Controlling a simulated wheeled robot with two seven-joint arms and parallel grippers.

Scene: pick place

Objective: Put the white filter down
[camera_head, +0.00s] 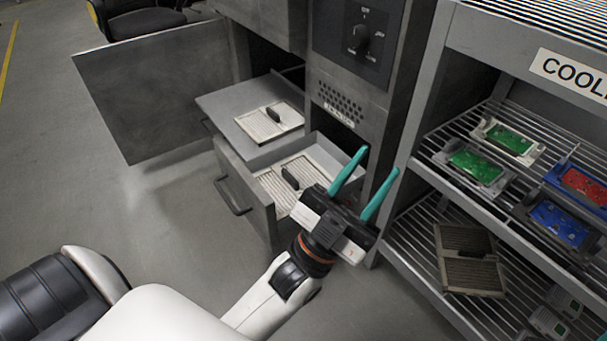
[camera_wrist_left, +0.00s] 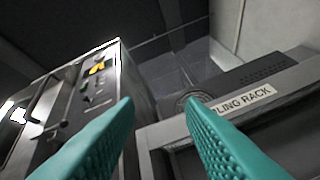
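One white filter (camera_head: 258,126) with a dark handle lies flat on the upper pulled-out tray of the cabinet. Another white filter (camera_head: 272,187) with a dark handle lies in the open lower drawer (camera_head: 246,180), partly hidden behind my gripper. My left gripper (camera_head: 379,161) is to the right of the lower drawer, in front of the cabinet, with its teal fingers pointing up and apart. In the left wrist view the fingers (camera_wrist_left: 158,103) are also spread with nothing between them. My right gripper is in neither view.
A cooling rack (camera_head: 450,165) stands at the right, with green, red and blue parts on its upper shelf. A brownish filter (camera_head: 470,270) lies on its lower shelf. An open cabinet door (camera_head: 155,90) is at the left.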

